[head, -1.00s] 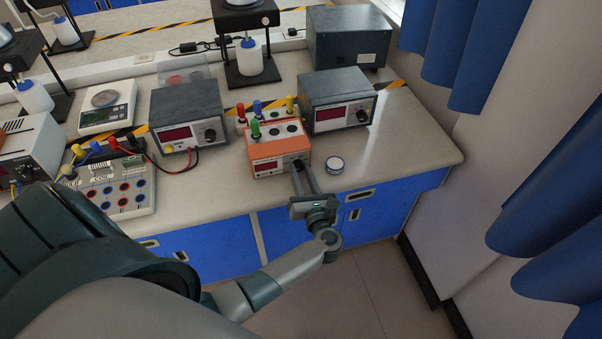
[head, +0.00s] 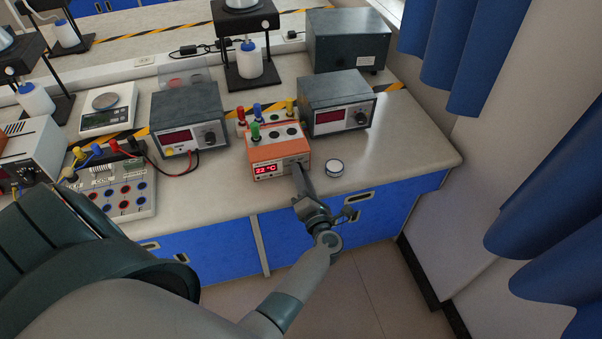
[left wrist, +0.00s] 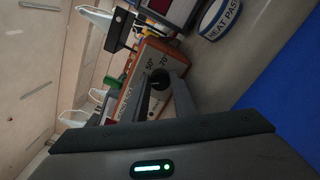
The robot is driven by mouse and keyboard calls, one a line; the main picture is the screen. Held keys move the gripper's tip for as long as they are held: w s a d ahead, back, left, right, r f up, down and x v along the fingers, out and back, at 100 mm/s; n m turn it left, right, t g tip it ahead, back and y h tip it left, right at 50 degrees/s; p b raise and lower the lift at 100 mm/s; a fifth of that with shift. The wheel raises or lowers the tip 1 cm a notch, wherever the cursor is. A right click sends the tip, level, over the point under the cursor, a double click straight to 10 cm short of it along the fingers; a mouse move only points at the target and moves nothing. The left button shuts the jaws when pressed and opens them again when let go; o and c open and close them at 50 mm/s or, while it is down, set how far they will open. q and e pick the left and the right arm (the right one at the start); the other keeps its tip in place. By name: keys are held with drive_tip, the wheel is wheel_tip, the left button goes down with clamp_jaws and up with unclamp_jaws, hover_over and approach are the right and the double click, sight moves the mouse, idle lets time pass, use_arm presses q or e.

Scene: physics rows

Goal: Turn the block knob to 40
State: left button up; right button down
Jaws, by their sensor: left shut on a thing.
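The orange heating block (head: 268,153) stands near the bench's front edge, and its side also shows in the left wrist view (left wrist: 128,97). Its red display (head: 265,170) is lit and reads 22 °C. Its upper face carries several coloured caps. My left gripper (head: 297,169) is at the lower right of the block's front, shut on the dark knob (left wrist: 156,88). The fingers hide most of the knob in the head view. In the left wrist view, the scale beside it shows 50° and 70°; I cannot read the knob's exact setting. My right gripper is not in view.
A round white tin (head: 334,168) sits close right of my left gripper; its label reads HEAT PASTE in the left wrist view (left wrist: 220,17). Grey power supplies (head: 338,104) (head: 188,118) flank the block. Blue curtains (head: 545,220) hang at right.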

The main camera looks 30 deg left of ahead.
use_arm(q)
drive_tip(key=shift+m, duration=0.6)
drive_tip(key=o, duration=1)
drive_tip(key=shift+o, duration=0.2)
drive_tip(key=shift+s+d+f, duration=0.1)
drive_tip(key=shift+d+f, duration=0.05)
drive_tip(key=shift+f, duration=0.05)
